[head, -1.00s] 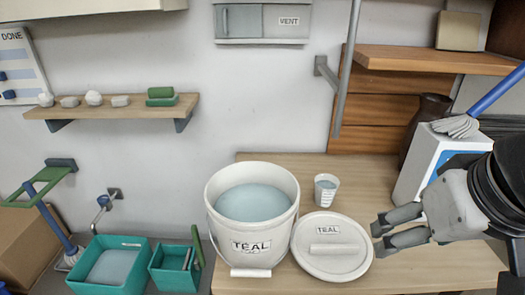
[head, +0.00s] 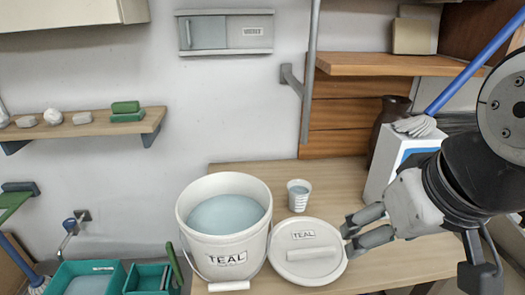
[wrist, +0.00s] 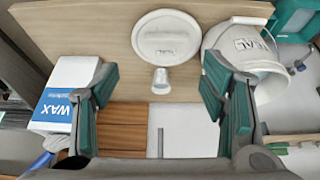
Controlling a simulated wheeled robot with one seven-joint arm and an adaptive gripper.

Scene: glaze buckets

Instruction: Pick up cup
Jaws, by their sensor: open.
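A small white cup (head: 299,196) with pale blue contents stands upright on the wooden table (head: 400,262), behind the lid and right of the bucket. It also shows in the wrist view (wrist: 161,82), between my fingers' lines of sight and beyond their tips. My gripper (head: 347,231) is open and empty, to the right of the cup and close to the lid's right edge in the head view. The cup is apart from the fingers.
A large white TEAL bucket (head: 215,250) of pale blue glaze stands left of the cup. Its lid (head: 307,268) lies in front of the cup. A WAX box (head: 395,160) and dark vase (head: 385,135) stand right. Teal trays (head: 150,278) are at left.

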